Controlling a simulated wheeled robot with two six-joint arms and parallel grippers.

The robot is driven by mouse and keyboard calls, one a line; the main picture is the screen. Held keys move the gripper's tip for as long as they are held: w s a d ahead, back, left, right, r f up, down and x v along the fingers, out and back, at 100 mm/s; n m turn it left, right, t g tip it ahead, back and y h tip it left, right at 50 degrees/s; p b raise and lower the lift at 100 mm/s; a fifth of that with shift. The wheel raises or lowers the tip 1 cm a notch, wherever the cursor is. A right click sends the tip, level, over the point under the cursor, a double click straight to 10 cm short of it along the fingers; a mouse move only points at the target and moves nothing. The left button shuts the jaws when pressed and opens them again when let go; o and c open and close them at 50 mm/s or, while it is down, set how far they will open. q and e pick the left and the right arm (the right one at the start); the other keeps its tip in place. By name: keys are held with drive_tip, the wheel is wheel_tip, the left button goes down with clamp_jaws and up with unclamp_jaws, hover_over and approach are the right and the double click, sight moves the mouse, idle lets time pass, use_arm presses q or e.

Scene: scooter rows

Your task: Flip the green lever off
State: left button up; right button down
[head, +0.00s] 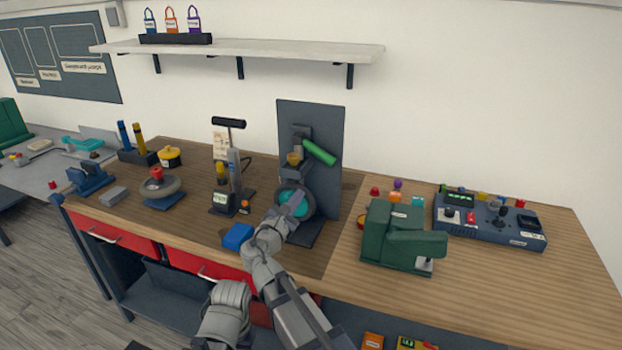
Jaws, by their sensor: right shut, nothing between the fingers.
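The green lever (318,152) is a cylindrical handle on a device mounted on an upright dark panel (328,115) at the middle of the bench. It slopes down toward the right. My right gripper (297,204) is shut and empty, below the lever and apart from it in the picture. It is in front of a dark ring with a teal centre (299,211) at the foot of the panel and hides part of it. I cannot tell whether it touches the ring. My left gripper is not in view.
A blue block (238,236) lies left of my right wrist. A pump with a black T-handle (229,123) stands left of the panel. A green machine (400,238) and a control box (490,220) stand to the right. Bare wood is free at the front right.

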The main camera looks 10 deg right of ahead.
sight(318, 152)
drive_tip(key=x, duration=1)
drive_tip(key=shift+a+r, duration=0.1)
drive_tip(key=r+p, duration=0.1)
drive_tip(key=d+r+p, duration=0.1)
drive_tip(key=s+r+p, duration=0.1)
drive_tip(key=shift+d, duration=0.25)
drive_tip(key=shift+d+r+p, duration=0.15)
drive_tip(key=shift+d+p, duration=0.1)
drive_tip(key=shift+p, duration=0.2)
